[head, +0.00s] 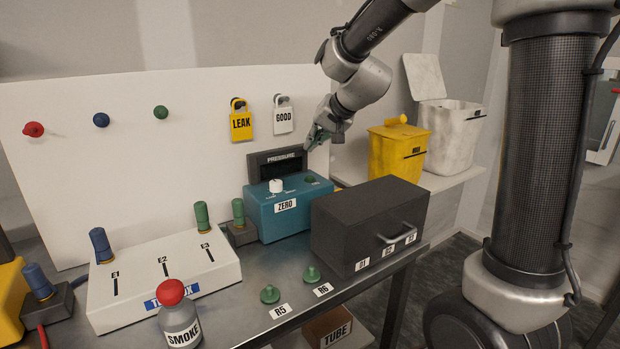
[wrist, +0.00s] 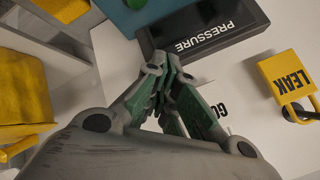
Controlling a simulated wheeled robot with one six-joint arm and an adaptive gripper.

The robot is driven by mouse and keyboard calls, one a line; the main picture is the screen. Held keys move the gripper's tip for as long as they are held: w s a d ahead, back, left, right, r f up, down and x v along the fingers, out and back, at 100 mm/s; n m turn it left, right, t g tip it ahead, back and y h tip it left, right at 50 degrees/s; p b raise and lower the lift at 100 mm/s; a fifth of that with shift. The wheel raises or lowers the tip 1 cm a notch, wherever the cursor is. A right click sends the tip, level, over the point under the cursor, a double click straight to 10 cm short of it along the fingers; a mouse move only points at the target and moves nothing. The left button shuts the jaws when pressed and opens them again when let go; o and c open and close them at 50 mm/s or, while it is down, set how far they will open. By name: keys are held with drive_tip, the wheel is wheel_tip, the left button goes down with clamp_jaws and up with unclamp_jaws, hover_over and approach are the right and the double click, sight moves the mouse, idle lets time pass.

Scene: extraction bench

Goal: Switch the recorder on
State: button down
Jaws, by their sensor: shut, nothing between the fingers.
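No part is labelled as a recorder. A teal box (head: 262,212) on the bench carries a white knob (head: 276,186) above a ZERO label and a green button (head: 310,179). A dark display (head: 262,165) marked PRESSURE stands behind it, its screen black; it also shows in the wrist view (wrist: 212,30). My gripper (head: 314,143) is shut and empty, in the air by the display's upper right, before the white back panel. In the wrist view the closed fingertips (wrist: 160,62) appear just below the display; I cannot tell whether they touch it.
A dark drawer box (head: 365,222) with a handle stands right of the teal box. Yellow LEAK (head: 241,124) and white GOOD (head: 284,120) tags hang on the panel. A white valve box (head: 165,275) and SMOKE bottle (head: 179,318) are at left. A yellow bin (head: 392,157) stands right.

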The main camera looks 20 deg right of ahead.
approach(304, 175)
drive_tip(key=shift+w+a+f, duration=0.2)
drive_tip(key=shift+w, duration=0.35)
drive_tip(key=shift+w+a+f, duration=0.2)
drive_tip(key=shift+w, duration=0.3)
drive_tip(key=shift+w+a+f, duration=0.2)
drive_tip(key=shift+w+a, duration=0.05)
drive_tip(key=shift+w, duration=0.3)
drive_tip(key=shift+f, duration=0.2)
drive_tip(key=shift+f, duration=0.25)
drive_tip(key=shift+f, duration=0.4)
idle(0.5)
drive_tip(key=shift+r, duration=0.85)
drive_tip(key=shift+r, duration=2.5)
